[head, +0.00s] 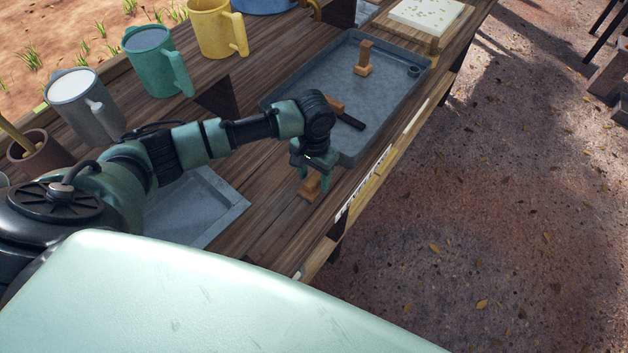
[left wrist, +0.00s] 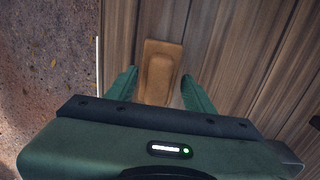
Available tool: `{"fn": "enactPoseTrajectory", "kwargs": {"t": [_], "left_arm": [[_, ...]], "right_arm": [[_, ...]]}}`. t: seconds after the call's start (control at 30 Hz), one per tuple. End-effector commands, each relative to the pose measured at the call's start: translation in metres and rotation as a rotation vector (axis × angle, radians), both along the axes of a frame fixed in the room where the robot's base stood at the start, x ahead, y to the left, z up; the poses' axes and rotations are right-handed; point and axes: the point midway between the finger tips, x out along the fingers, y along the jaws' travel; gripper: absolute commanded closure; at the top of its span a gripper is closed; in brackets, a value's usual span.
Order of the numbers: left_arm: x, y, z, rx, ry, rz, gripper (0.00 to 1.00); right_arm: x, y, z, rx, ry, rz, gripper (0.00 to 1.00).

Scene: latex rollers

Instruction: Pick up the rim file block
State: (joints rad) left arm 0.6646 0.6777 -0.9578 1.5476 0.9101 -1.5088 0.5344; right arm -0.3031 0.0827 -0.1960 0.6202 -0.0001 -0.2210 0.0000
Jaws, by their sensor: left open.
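The rim file block, as I take it, is a small orange-brown wooden block (head: 311,185) on the bench near its front edge. In the left wrist view the block (left wrist: 160,70) lies between my fingers, its far end reaching past the fingertips. My left gripper (head: 311,180) is above and around it, pointing down; in the left wrist view the gripper (left wrist: 160,82) is open, with a gap beside the block on each side. Part of the block is hidden by the fingers in the head view. My right gripper is not in view.
A grey tray (head: 388,110) behind the gripper holds an upright wooden block (head: 363,60) and a dark-handled tool (head: 346,118). A grey mug (head: 85,103), a green mug (head: 155,62) and a yellow mug (head: 215,28) stand along the back. A shallow grey tray (head: 230,192) lies left.

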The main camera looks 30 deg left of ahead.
Motion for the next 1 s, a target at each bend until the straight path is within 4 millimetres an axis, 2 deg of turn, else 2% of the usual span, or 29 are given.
{"fn": "enactPoseTrajectory", "kwargs": {"t": [0.03,0.1,0.23,0.27,0.43,0.47,0.6,0.83,1.0], "left_arm": [[0.000,0.000,-0.002,0.000,0.000,-0.001,0.47],[0.000,0.000,-0.003,0.000,-0.001,-0.001,0.47],[0.000,0.000,-0.003,0.000,-0.001,-0.001,0.47],[0.000,0.000,-0.003,0.000,-0.001,-0.001,0.50],[0.000,0.000,-0.003,0.000,-0.001,-0.001,0.97],[0.000,0.000,-0.003,0.000,-0.001,-0.001,1.00],[0.000,0.000,-0.002,0.000,-0.002,0.000,1.00],[0.001,0.000,-0.001,0.000,-0.002,0.000,1.00],[0.002,0.000,0.011,-0.002,-0.006,0.000,1.00]], "right_arm": [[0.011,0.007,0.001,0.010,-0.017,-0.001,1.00],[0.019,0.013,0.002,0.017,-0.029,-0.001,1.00],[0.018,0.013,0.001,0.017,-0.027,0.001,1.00],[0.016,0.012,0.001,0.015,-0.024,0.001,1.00],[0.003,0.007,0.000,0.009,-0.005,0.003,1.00],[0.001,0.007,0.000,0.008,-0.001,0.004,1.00],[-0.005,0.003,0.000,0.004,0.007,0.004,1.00],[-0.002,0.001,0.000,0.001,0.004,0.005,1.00],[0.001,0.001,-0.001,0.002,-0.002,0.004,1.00]]}}
